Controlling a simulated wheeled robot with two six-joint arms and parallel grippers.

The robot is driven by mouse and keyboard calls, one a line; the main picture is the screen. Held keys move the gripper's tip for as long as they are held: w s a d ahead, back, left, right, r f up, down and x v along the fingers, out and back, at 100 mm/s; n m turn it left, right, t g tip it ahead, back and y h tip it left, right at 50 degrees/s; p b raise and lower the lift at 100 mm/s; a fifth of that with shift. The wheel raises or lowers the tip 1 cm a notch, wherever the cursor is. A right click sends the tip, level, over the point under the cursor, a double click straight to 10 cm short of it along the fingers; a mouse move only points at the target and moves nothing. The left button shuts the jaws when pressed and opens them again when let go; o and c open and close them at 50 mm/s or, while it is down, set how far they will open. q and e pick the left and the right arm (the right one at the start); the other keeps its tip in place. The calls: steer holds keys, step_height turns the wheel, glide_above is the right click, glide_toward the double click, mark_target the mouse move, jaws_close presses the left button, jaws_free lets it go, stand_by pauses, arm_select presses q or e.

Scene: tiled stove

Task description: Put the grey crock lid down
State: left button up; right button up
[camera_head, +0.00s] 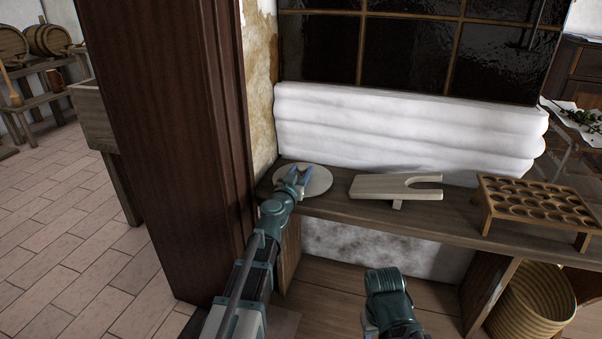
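The grey crock lid (321,182) is a pale round disc at the left end of the wooden bench (340,205). It looks level, at the bench top; I cannot tell whether it rests there or is just above. My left gripper (300,174) is over the middle of the lid, its two blue fingers a little apart. Whether they hold a knob between them is too small to tell. My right gripper (369,323) is low at the bottom of the picture, away from the lid. Its fingers are mostly hidden behind its arm.
A pale notched wooden board (375,187) lies on the bench right of the lid. Further right stands a wooden rack with round holes (535,198). A ribbed round container (532,302) is below. A dark wooden post (170,120) stands close on the left.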

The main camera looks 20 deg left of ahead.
arm_select(q)
steer(key=o, duration=0.5)
steer(key=shift+c, duration=0.2)
steer(key=shift+r, duration=0.2)
steer(key=s, duration=1.2)
steer(key=shift+a, duration=0.25)
steer(key=shift+o, duration=0.3)
